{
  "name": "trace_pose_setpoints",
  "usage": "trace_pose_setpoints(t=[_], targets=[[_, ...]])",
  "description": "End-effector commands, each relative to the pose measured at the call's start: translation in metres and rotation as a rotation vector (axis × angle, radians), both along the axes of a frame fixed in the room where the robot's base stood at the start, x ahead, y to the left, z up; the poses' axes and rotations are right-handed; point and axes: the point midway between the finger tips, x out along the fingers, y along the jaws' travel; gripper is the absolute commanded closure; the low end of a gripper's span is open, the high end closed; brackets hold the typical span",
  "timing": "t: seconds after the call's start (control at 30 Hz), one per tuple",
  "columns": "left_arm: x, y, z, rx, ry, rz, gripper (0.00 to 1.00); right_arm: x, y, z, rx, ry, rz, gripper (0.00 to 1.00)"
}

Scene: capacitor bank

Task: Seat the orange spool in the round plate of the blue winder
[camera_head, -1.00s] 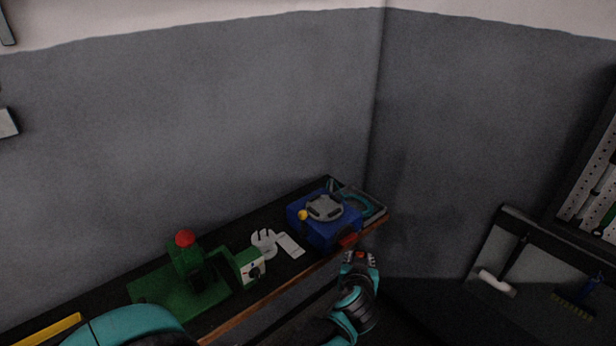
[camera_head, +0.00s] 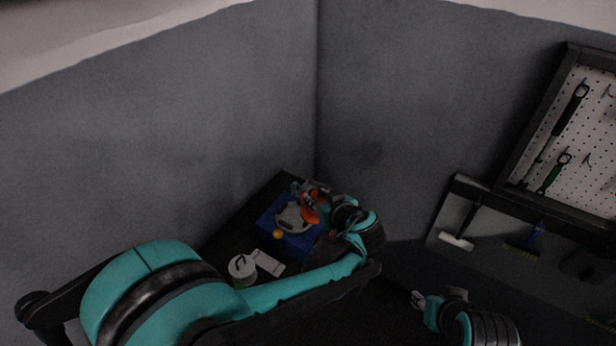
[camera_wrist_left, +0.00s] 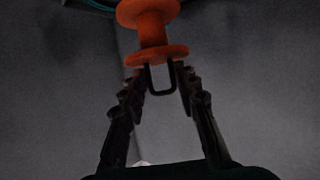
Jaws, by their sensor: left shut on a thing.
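The orange spool (camera_head: 310,207) shows at the upper right part of the blue winder (camera_head: 296,243) in the head view, with the round grey plate (camera_head: 290,218) beside it to the left. In the left wrist view the spool (camera_wrist_left: 152,32) is seen past the fingertips, with a dark U-shaped loop (camera_wrist_left: 160,78) at its near flange. My left gripper (camera_wrist_left: 158,80) is shut on this loop. The arm partly hides the winder, and I cannot tell whether the spool touches the plate. My right gripper (camera_head: 419,300) is at the lower right, away from the winder; its jaws are too small to read.
A white round fixture (camera_head: 242,268) and a pale flat plate (camera_head: 268,263) lie on the bench left of the winder. A yellow knob (camera_head: 278,234) sits at the winder's near corner. Grey walls meet behind the bench. A pegboard with tools (camera_head: 575,140) hangs at right.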

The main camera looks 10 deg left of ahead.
Motion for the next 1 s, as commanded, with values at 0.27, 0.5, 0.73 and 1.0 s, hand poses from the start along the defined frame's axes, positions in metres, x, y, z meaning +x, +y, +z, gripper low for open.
trace_pose_setpoints(t=[0.27, 0.5, 0.73, 1.0], targets=[[0.003, 0.006, -0.001, 0.000, -0.001, 0.006, 1.00, 0.000, 0.000, -0.001, 0.000, 0.000, 0.000, 0.60], [0.007, 0.019, -0.007, 0.000, -0.001, 0.006, 1.00, 0.000, 0.000, -0.004, 0.000, 0.000, 0.000, 0.60], [0.012, 0.032, -0.011, 0.000, -0.001, 0.006, 1.00, 0.000, 0.000, -0.007, 0.000, 0.000, 0.000, 0.60], [0.017, 0.047, -0.017, 0.000, -0.001, 0.006, 1.00, 0.000, 0.000, -0.011, 0.000, 0.000, 0.000, 0.60]])
